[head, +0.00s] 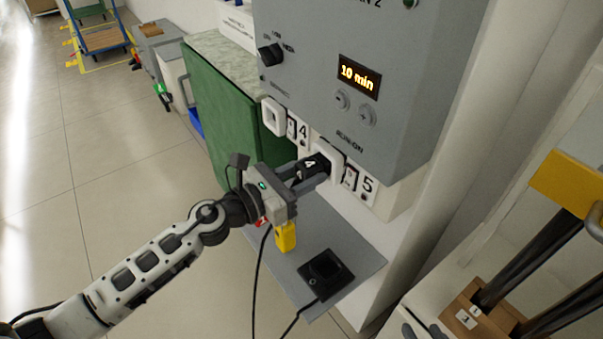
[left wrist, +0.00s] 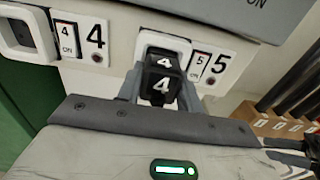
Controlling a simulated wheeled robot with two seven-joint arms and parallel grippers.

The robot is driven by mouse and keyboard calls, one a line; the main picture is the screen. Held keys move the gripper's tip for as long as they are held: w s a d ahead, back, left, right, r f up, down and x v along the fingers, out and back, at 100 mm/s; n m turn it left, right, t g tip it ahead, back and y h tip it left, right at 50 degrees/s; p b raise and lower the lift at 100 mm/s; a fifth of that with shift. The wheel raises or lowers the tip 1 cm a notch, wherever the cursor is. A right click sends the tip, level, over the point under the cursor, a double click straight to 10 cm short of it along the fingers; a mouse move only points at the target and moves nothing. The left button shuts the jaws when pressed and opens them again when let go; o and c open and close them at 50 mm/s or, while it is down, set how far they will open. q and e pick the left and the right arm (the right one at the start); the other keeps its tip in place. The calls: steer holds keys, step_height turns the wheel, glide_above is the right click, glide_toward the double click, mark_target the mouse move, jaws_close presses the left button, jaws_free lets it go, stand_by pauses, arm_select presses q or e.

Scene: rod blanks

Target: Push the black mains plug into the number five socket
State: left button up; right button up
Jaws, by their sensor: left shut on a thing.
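The black mains plug (head: 313,164), marked with a white 4, is held between the fingers of my left gripper (head: 306,171). The plug also shows in the left wrist view (left wrist: 161,84), with a 4 on two of its faces. Its front end is at the white-framed number five socket (head: 330,152), which also shows in the left wrist view (left wrist: 165,40). The plug hides much of the socket opening, so I cannot tell how deep it sits. The 5 label (left wrist: 219,64) is right of the socket.
The number four socket (head: 273,117) is to the left, its opening bare. A grey shelf (head: 365,262) below carries a black square holder (head: 326,273) with a cable. A yellow piece (head: 286,237) is under my left gripper. A grey control box (head: 355,60) overhangs the sockets.

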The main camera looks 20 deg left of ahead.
arm_select(q)
steer(key=shift+w+d+r, duration=0.1)
steer(key=shift+w+d, duration=0.1)
steer(key=shift+w, duration=0.1)
arm_select(e)
steer(key=shift+r, duration=0.1)
arm_select(q)
steer(key=o, duration=1.1)
steer(key=shift+o, duration=0.2)
steer(key=shift+s, duration=0.1)
steer(key=b+v, duration=0.5)
steer(key=v, duration=1)
steer(key=shift+s+a, duration=0.25)
arm_select(e)
steer(key=shift+a+f+t, duration=0.2)
steer(key=shift+f+t, duration=0.1)
steer(key=shift+f, duration=0.8)
